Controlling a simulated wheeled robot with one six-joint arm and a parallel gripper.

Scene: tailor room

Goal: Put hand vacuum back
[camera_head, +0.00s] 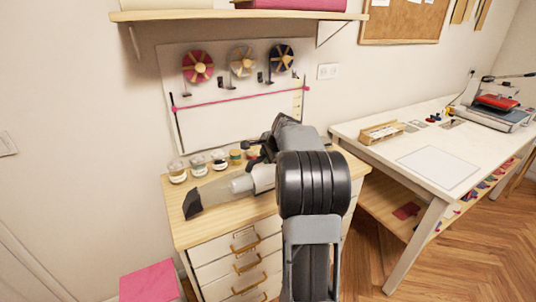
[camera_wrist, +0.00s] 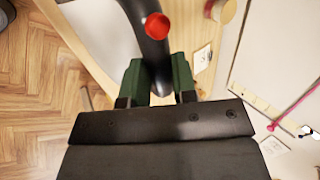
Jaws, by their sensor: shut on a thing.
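The hand vacuum (camera_head: 217,192) has a pale grey body, a translucent front and a dark nozzle tip. It lies over the top of the wooden drawer cabinet (camera_head: 222,228), nozzle pointing left; I cannot tell whether it touches the top. My gripper (camera_wrist: 158,78) is shut on the vacuum's black handle (camera_wrist: 152,48), which shows between the green fingers with a red button (camera_wrist: 157,26) on it. In the head view my arm hides the vacuum's rear and most of the gripper.
Several small jars (camera_head: 198,164) stand along the cabinet's back edge. A white wall panel (camera_head: 215,110) with ribbon spools rises behind it, under a shelf (camera_head: 240,15). A white worktable (camera_head: 400,140) stands to the right, and a pink box (camera_head: 148,282) is at lower left.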

